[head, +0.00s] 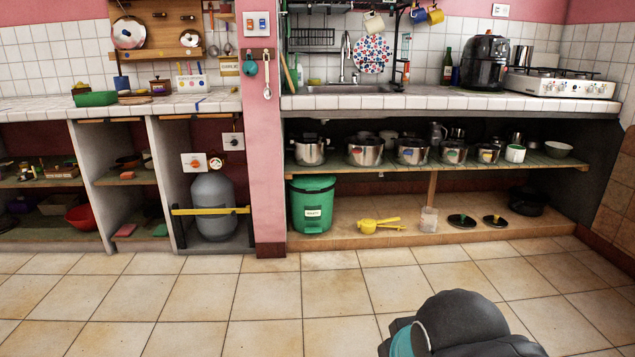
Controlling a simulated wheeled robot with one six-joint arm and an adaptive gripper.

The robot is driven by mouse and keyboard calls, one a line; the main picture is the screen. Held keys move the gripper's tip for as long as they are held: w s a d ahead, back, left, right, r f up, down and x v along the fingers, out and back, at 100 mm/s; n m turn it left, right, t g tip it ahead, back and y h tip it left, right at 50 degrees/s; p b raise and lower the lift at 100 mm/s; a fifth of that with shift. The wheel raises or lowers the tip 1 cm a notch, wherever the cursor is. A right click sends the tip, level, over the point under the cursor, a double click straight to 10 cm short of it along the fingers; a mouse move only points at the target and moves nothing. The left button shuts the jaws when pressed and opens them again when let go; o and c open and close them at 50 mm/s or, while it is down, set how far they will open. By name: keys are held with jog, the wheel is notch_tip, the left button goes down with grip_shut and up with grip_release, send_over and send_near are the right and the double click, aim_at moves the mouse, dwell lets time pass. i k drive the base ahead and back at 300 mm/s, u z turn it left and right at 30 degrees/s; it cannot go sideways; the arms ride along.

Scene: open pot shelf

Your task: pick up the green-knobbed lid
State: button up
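Two dark round lids lie flat, side by side, on the low wooden shelf under the counter. The left one, whose small knob looks green, is the green-knobbed lid (462,221). The right one is a lid with a yellowish knob (495,222). Both are small in the head view, and the knob colours are only just readable. The green-knobbed lid has nothing on top of it. Part of my dark arm with a teal cap shows at the bottom right, over the floor. My gripper is not in view.
A dark pot (527,202) stands right of the lids; a whitish bag (429,220), yellow utensil (380,225) and green bin (312,205) are left. Several pots line the upper shelf (345,170) above. The tiled floor (290,300) in front is clear.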

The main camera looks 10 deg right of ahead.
aim_at(462, 221)
jog(key=i, duration=1.85)
jog(key=z, duration=0.85)
jog(key=i, duration=1.7)
jog(key=z, duration=0.55)
